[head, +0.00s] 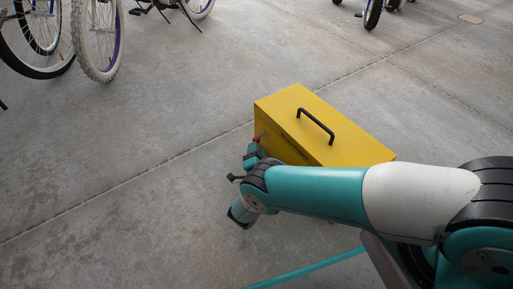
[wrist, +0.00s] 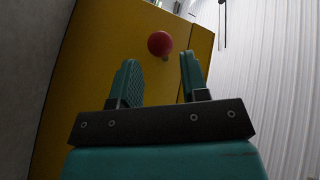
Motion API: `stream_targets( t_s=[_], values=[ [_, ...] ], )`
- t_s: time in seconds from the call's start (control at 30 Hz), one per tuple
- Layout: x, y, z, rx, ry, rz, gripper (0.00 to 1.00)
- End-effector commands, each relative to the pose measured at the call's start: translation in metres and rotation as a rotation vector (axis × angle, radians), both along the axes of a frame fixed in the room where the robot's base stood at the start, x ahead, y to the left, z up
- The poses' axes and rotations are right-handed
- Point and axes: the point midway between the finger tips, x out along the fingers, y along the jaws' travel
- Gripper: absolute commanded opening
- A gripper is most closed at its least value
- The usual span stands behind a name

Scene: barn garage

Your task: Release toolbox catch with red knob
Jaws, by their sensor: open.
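A yellow toolbox (head: 285,115) with a black handle (head: 315,126) on its lid stands on the concrete floor in the head view. Its yellow side (wrist: 90,70) fills much of the wrist view. A red knob (wrist: 160,44) sticks out from this side, near a dark seam. The knob also shows small at the box's left edge in the head view (head: 257,138). My gripper (wrist: 160,80) is open and empty. In the wrist view its two teal fingers stand either side of the knob's line, and the knob shows just beyond the fingertips. I cannot tell whether they touch it.
Several bicycles (head: 100,40) stand along the back of the floor, at the upper left and top. The concrete floor (head: 120,170) left of the toolbox is clear. A pale ribbed surface (wrist: 265,90) shows at the right of the wrist view.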

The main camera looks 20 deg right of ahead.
Motion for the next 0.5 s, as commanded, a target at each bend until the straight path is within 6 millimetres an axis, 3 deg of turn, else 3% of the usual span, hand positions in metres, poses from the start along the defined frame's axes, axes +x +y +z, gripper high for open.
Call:
stream_targets(
  t_s=[0.03,0.3,0.5],
  values=[
    [0.010,-0.002,-0.007,0.002,-0.003,-0.003,0.41],
    [0.044,-0.013,-0.003,0.001,-0.001,-0.003,0.41],
    [0.053,-0.015,0.000,0.000,-0.001,0.001,0.41]
  ],
)
